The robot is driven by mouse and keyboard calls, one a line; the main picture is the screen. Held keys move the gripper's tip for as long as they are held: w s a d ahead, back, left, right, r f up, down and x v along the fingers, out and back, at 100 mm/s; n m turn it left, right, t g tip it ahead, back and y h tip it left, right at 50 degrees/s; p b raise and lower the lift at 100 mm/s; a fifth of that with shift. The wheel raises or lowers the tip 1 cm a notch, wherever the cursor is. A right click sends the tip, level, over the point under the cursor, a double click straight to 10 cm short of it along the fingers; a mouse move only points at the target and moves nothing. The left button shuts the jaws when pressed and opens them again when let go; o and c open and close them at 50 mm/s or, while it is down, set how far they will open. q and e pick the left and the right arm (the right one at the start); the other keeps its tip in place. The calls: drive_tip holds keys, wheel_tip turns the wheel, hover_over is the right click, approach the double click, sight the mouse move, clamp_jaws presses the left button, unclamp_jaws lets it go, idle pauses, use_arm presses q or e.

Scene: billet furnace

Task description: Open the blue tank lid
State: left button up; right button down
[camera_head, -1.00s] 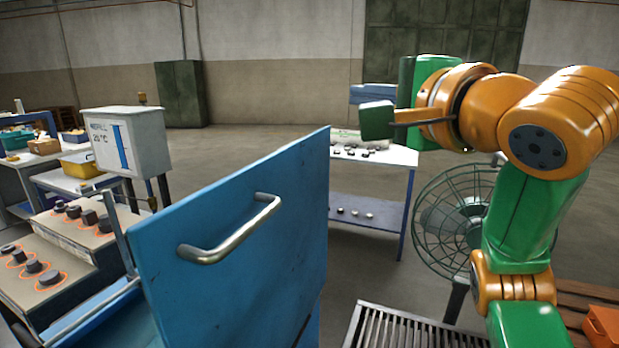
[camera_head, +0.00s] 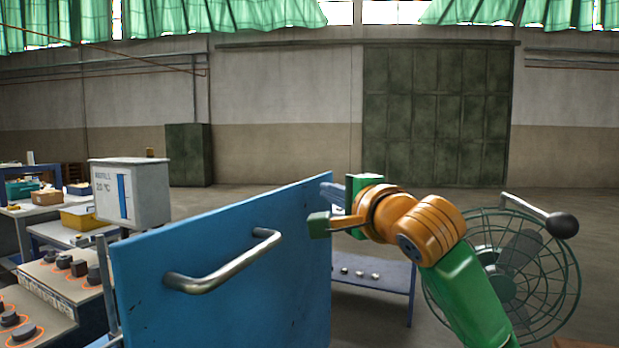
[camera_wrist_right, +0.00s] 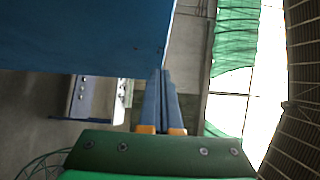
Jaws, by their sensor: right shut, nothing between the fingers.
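The blue tank lid (camera_head: 235,265) stands raised, close to upright, in the lower middle of the head view. Its metal bar handle (camera_head: 225,265) is on the face towards me. My right gripper (camera_head: 326,189) is at the lid's upper right edge, with its blue fingers pointing left. In the right wrist view the fingers (camera_wrist_right: 160,75) are together and empty, with their tips next to the edge of the lid (camera_wrist_right: 85,35). I cannot tell whether they touch it. The tank below the lid is mostly hidden. My left gripper is not in view.
A grey control box (camera_head: 130,193) and a panel with dark knobs (camera_head: 65,268) stand left of the lid. A green fan (camera_head: 510,270) is at right, close to my right arm. A small table (camera_head: 375,272) is behind the lid. Open floor lies beyond.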

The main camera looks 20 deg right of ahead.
sight(298, 183)
drive_tip(key=shift+w+a+r+p, duration=0.2)
drive_tip(key=shift+w+a+p, duration=0.35)
drive_tip(key=shift+w+a, duration=0.4)
drive_tip(key=shift+w+a+f, duration=0.15)
drive_tip(key=shift+w+a, duration=0.2)
drive_tip(key=shift+a, duration=0.1)
drive_tip(key=shift+d, duration=0.1)
drive_tip(key=shift+w+a+r+p, duration=0.55)
drive_tip(key=shift+w+a+p, duration=0.15)
drive_tip(key=shift+a+p, duration=0.1)
drive_tip(key=w+a+f+n+g+p, duration=0.1)
drive_tip(key=w+a+p, duration=0.3)
drive_tip(key=w, duration=0.1)
drive_tip(key=shift+f, duration=0.15)
